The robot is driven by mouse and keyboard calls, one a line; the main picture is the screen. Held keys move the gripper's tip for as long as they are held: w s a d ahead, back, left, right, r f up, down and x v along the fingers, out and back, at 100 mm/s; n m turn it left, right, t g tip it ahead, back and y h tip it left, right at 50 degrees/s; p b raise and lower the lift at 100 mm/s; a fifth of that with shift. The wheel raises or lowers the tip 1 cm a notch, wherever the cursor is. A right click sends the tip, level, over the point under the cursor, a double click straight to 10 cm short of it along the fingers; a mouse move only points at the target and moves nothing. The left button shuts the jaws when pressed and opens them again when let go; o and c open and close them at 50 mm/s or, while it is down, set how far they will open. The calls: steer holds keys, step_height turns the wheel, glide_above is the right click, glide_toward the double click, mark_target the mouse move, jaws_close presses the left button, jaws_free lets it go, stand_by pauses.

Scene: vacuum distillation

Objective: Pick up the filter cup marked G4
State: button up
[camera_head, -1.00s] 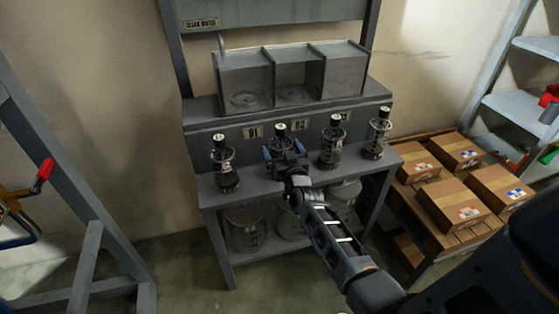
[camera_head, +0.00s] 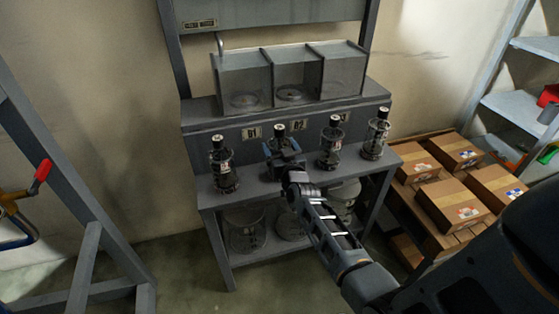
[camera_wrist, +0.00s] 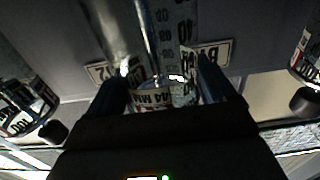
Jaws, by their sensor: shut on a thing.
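Several glass filter cups with black-and-white tops stand in a row on the grey bench shelf: one at the left (camera_head: 222,170), one right of centre (camera_head: 331,148), one at the far right (camera_head: 377,138). My gripper (camera_head: 284,155) is shut on the second cup from the left (camera_head: 279,132), whose body is partly hidden by the jaws. In the wrist view the held cup (camera_wrist: 152,98) sits between my two fingers (camera_wrist: 160,92). Its label is inverted and only partly shows, with a 4 visible; I cannot read the full marking. Whether its base touches the shelf is hidden.
Neighbouring cups stand close on both sides. Large jars (camera_head: 245,232) sit on the lower shelf. Boxes (camera_head: 451,203) lie on a pallet at right.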

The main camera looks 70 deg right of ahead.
mark_target(280, 127)
steer(key=c, duration=0.5)
step_height(280, 127, up, 8)
steer(key=p, duration=0.6)
steer(key=shift+r+p, duration=0.25)
steer(key=shift+p, duration=0.05)
steer(key=shift+c, duration=0.2)
steer(key=shift+r, duration=0.8)
